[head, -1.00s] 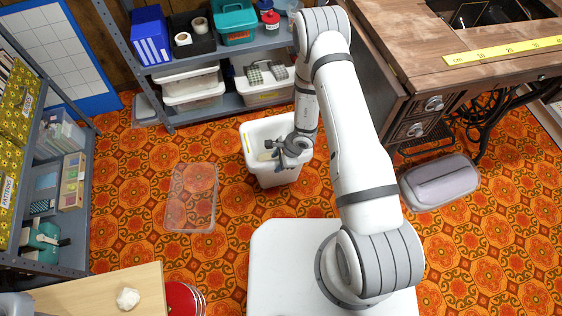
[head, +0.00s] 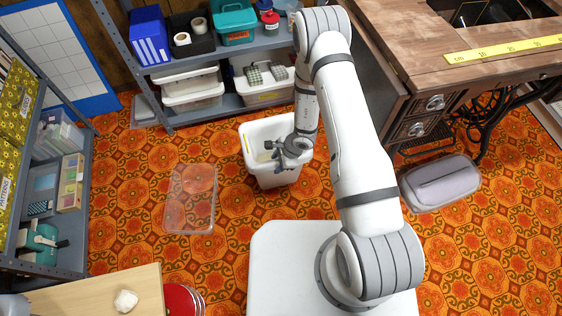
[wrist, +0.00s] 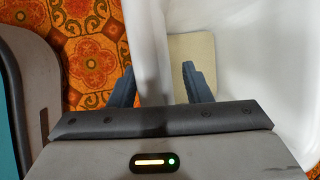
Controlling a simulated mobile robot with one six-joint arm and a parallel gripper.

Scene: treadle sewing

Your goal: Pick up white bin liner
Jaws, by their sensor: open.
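The white bin liner appears to be the open-topped white tub (head: 268,178) standing upright on the orange floor in the middle of the head view. My gripper (head: 276,154) is at its top, near the rim. In the wrist view my gripper (wrist: 158,69) is open, with a wall of the tub (wrist: 148,50) running between its fingers. The left finger is over the floor outside and the right finger is over the inside. A flat beige thing (wrist: 192,55) lies inside the tub. My arm hides part of the tub's right side in the head view.
A clear plastic tray or lid (head: 190,198) lies on the floor to the left. Grey shelving (head: 240,103) stands behind the tub. The wooden sewing table (head: 430,70) and a grey case (head: 440,183) are to the right. Patterned floor is free around the tub's left and front.

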